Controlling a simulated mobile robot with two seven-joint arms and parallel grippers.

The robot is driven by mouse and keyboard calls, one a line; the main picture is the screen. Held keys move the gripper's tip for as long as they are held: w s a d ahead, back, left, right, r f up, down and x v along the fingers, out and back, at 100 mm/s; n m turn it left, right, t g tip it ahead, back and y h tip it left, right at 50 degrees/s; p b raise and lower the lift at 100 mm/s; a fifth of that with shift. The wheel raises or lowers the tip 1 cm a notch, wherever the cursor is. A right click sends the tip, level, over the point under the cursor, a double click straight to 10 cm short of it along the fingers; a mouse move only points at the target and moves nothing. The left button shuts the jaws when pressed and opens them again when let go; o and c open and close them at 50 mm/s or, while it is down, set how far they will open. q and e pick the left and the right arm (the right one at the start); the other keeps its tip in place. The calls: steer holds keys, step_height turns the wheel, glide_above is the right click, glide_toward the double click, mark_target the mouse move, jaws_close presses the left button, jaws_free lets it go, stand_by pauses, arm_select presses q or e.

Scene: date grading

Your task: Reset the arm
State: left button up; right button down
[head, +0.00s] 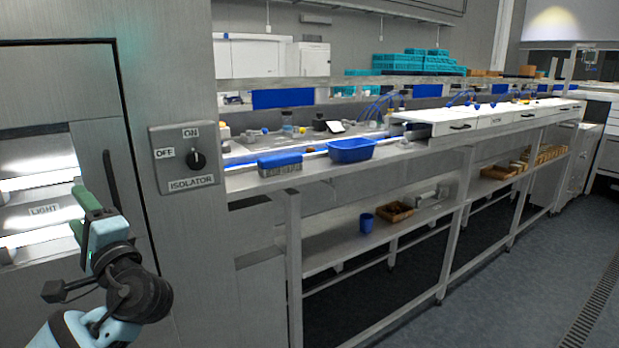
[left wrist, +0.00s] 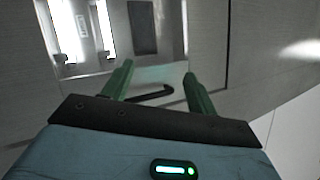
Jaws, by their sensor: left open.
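My left gripper (head: 82,212) is raised at the lower left of the head view, in front of the grey metal cabinet. Its green fingers are apart and empty; they also show in the left wrist view (left wrist: 158,85). A dark hooked handle (head: 111,178) is on the cabinet just right of the fingers. In the left wrist view the handle (left wrist: 152,93) appears beyond and between the fingers; I cannot tell whether they touch it. An isolator switch (head: 195,160) marked ON and OFF is on the panel to the right. My right gripper is not in view.
A lit recess with a LIGHT label (head: 43,209) is at the left. A long metal bench (head: 390,157) runs away to the right, carrying a blue tray (head: 351,150) and a blue box (head: 279,163). A lower shelf (head: 325,245) holds a blue cup (head: 367,222). The floor (head: 500,290) at the right is clear.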

arm_select(q)
step_height(320, 180, down, 11)
steer(key=w+m+t+h, duration=0.2)
steer(key=m+t+h, duration=0.1)
steer(key=m+h, duration=0.15)
steer(key=s+d+f+g+h, duration=0.1)
steer(key=s+f+h, duration=0.25)
steer(key=f, duration=0.55)
steer(key=s+d+f+g+h, duration=0.1)
steer(key=s+f+h, duration=0.25)
steer(key=f, duration=0.65)
steer(key=s+d+f+g+h, duration=0.15)
steer(key=f+h, duration=0.25)
steer(key=f, duration=0.5)
steer(key=s+d+f+n+g+h, duration=0.1)
steer(key=s+f+n+g+h, duration=0.15)
steer(key=s+f, duration=0.65)
steer(key=s+d+f+n+g+h, duration=0.1)
steer(key=s+d+f+n+h, duration=0.3)
steer(key=s, duration=0.9)
steer(key=d+f+n+t+y, duration=0.1)
steer(key=d+n, duration=0.3)
steer(key=d, duration=0.5)
steer(key=shift+s+d, duration=0.3)
steer(key=shift+d, duration=0.05)
